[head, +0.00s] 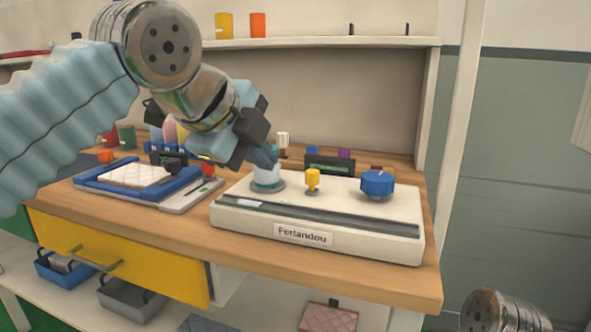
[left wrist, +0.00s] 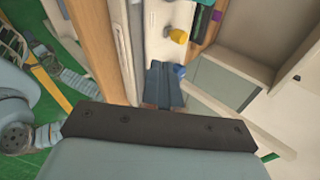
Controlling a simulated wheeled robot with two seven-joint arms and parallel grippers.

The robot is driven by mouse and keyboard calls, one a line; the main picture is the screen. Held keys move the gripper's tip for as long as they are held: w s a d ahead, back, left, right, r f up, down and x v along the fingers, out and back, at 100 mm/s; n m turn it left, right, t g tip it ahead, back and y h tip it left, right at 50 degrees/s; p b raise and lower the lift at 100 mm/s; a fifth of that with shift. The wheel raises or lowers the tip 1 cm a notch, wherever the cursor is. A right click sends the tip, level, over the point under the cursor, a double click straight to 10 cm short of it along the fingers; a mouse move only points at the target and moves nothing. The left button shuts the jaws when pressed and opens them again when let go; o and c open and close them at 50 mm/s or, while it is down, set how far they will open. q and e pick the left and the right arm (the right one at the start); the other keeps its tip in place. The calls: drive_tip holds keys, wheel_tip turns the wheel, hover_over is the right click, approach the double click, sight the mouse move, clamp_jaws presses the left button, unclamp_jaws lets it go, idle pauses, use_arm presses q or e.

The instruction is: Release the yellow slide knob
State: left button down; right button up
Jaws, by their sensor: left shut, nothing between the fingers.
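The yellow slide knob (head: 312,180) stands upright on the white device labelled "Ferlandou" (head: 228,222), behind its long dark slot. My left gripper (head: 265,157) is shut and empty, apart from the yellow knob. In the head view it is up and to the left of that knob, with its tips overlapping a white and teal knob (head: 267,176). In the left wrist view the yellow knob (left wrist: 179,36) shows beyond the shut fingers (left wrist: 163,82). My right gripper is out of view.
A blue dial (head: 377,184) stands right of the yellow knob. A blue-framed tray (head: 98,187) with a quilted white pad lies left of the device. A dark box with a green display (head: 328,165) stands behind. A raised shelf (head: 330,44) runs along the back.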

use_arm(q)
drive_tip(key=b, duration=0.1)
approach(308, 183)
wheel_tip(308, 183, down, 4)
drive_tip(key=shift+s+r, duration=0.15)
drive_tip(key=shift+w+d+f+p, duration=0.15)
drive_tip(key=shift+w+d, duration=0.2)
drive_tip(key=shift+w, duration=0.3)
drive_tip(key=shift+w+d+p, duration=0.2)
drive_tip(key=shift+w+d, duration=0.15)
drive_tip(key=shift+w, duration=0.35)
drive_tip(key=shift+w+d+f+p, duration=0.15)
drive_tip(key=shift+w+d, duration=0.2)
drive_tip(key=shift+w, duration=0.3)
drive_tip(key=shift+r, duration=0.15)
